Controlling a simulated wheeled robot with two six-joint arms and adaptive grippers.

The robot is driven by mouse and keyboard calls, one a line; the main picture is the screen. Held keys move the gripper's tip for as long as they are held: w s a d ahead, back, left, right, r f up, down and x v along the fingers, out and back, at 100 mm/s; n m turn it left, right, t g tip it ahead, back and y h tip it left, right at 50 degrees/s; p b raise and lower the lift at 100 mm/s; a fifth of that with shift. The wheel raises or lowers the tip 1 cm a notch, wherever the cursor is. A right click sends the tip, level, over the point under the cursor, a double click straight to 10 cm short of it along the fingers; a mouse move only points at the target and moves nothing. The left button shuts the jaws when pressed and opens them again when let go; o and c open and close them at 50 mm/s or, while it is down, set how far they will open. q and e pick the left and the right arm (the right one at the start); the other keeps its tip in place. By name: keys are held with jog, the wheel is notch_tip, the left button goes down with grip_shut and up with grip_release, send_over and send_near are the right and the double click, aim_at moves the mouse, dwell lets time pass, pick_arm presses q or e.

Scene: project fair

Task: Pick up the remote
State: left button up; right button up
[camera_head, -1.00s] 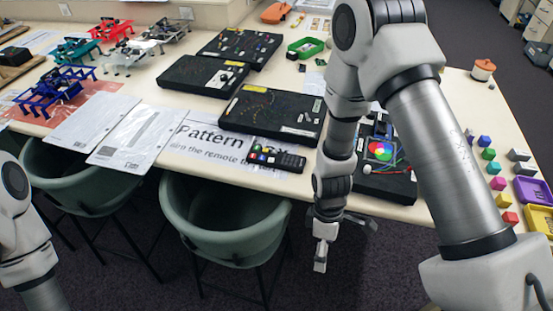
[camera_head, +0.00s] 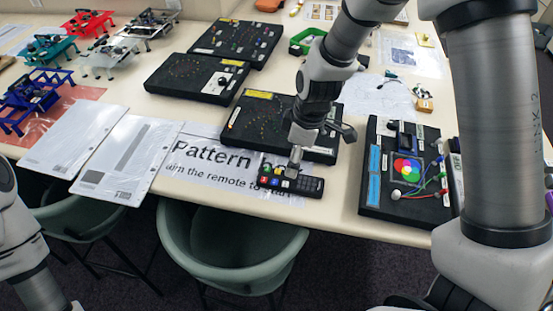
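The remote (camera_head: 306,186) is small and black with coloured buttons. It lies near the table's front edge, on the right end of a white paper sign (camera_head: 203,158) printed "Pattern" and "aim the remote to". One finger points down at the remote and another part sticks out to the right, so the fingers look apart. I cannot tell whether it touches the remote. Of my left arm, only links show at the left edge; its gripper is out of view.
Black boards (camera_head: 196,79) with wires stand behind the remote. Another board with a colour disc (camera_head: 375,172) is to its right. White sheets (camera_head: 128,158) lie left of the sign. Green chairs (camera_head: 176,245) stand against the table front.

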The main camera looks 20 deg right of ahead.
aim_at(291, 179)
jog(key=shift+w+f, duration=0.3)
jog(key=shift+f, duration=0.05)
jog(key=shift+s+a+f, duration=0.15)
jog(key=shift+s+f, duration=0.45)
jog(key=shift+f, duration=0.05)
jog(key=shift+s+a+f, duration=0.15)
jog(key=shift+s+f, duration=0.45)
jog(key=f, duration=0.2)
jog(key=w+f+b, duration=0.1)
jog(key=f, duration=0.1)
jog(key=shift+w+a+f, duration=0.1)
jog(key=shift+a, duration=0.1)
jog(key=shift+w, duration=0.1)
jog(key=shift+s+r, duration=0.2)
jog(key=shift+s, duration=0.1)
jog(key=c, duration=1)
pick_arm(q)
jog(key=shift+s+f, duration=0.25)
jog(key=shift+s, duration=0.2)
pick_arm(e)
jog(key=c, duration=0.3)
